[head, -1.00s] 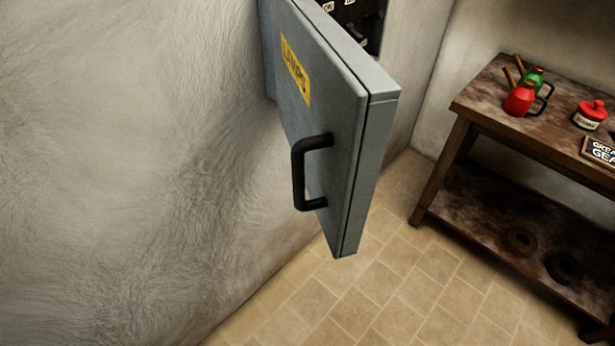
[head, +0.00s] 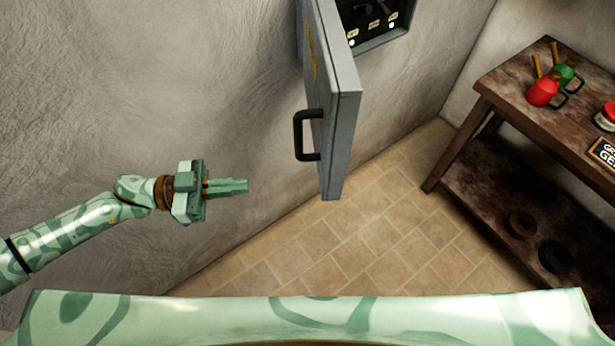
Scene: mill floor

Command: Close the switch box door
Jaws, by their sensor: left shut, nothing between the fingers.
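The grey switch box door (head: 343,130) stands wide open, seen nearly edge-on, with a black handle (head: 298,136) on its left, outer face and a yellow label above. The switch box (head: 385,40) is on the wall behind and right of the door, its dark inside with switches and small lights showing. My left gripper (head: 246,186) is shut and empty, left of and below the handle in the picture, apart from the door. My right gripper is not in view.
A wooden workbench (head: 500,88) stands at the right with a red oil can (head: 541,93), a green oil can (head: 564,74) and a red-lidded pot (head: 607,115) on top. Dark rings lie on its lower shelf. The tiled floor (head: 370,235) between is clear.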

